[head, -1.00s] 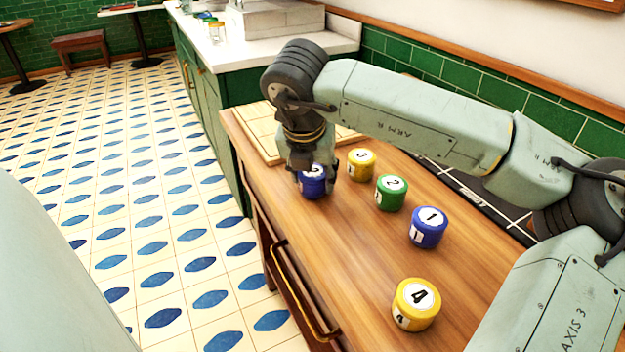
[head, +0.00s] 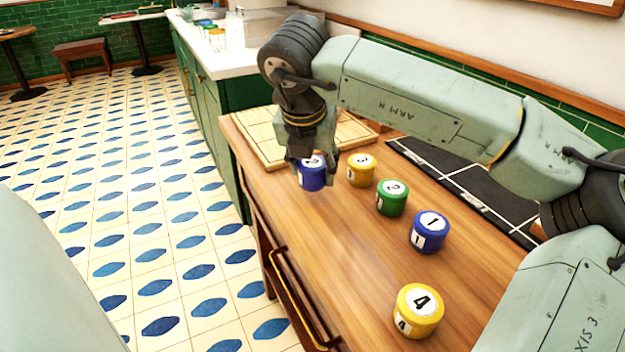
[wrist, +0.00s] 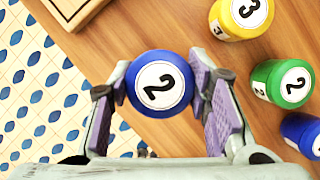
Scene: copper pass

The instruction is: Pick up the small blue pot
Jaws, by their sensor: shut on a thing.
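A small blue pot (head: 312,175) with a white label is between the fingers of my gripper (head: 316,170). In the wrist view this blue pot (wrist: 160,84) shows a "2" on its lid, and my gripper (wrist: 160,92) is shut on it with a purple pad on each side. It appears held a little above the wooden counter. A second blue pot (head: 429,232), marked 1, stands on the counter to the right, apart from my gripper. It shows partly at the right edge of the wrist view (wrist: 303,133).
A yellow pot marked 3 (head: 361,169) stands close to the right of my gripper, then a green pot marked 2 (head: 392,198). A yellow pot marked 4 (head: 418,309) is at the front. A wooden board (head: 258,148) lies behind. The counter's left edge is near.

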